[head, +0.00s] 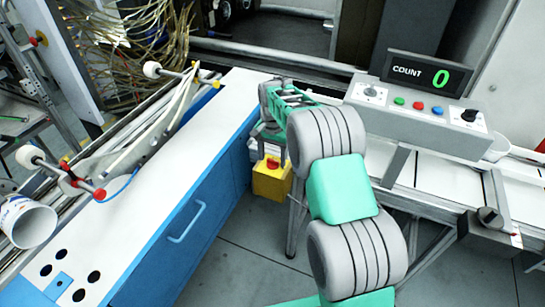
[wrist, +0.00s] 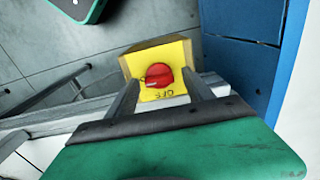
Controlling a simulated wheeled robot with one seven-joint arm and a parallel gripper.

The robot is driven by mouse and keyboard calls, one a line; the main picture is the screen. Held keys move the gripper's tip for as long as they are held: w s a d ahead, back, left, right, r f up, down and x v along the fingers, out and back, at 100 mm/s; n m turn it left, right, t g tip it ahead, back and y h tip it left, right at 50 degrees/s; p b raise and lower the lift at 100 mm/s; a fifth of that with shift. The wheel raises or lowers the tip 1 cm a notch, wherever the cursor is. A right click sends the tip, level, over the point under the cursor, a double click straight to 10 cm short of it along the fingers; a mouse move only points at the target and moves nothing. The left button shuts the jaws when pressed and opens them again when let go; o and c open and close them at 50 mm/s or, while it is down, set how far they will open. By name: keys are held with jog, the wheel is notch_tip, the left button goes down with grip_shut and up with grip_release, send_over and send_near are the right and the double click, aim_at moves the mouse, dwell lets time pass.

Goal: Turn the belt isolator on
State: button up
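The belt isolator is a yellow box (head: 271,181) low beside the blue cabinet, with a red rotary knob (head: 272,163) on its top face. In the wrist view the yellow box (wrist: 180,54) is ahead of my gripper (wrist: 159,76), and the red knob (wrist: 158,77) shows between the two grey fingers. The fingers are apart, with a gap on each side of the knob; I cannot tell how far the tips are from the box face. Lettering that looks like OFF shows upside down below the knob. In the head view my arm hides most of my gripper.
The blue cabinet (head: 190,230) with a white top stands close to the left of the box. A conveyor (head: 430,190) with a control panel (head: 415,115) reading COUNT 0 is on the right. A metal frame leg (head: 297,215) stands close to the box. Grey floor lies between.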

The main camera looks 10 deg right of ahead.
aim_at(273, 160)
notch_tip(273, 160, up, 8)
jog(key=shift+f+b, duration=0.1)
jog(key=shift+b, duration=0.2)
dwell(0.5)
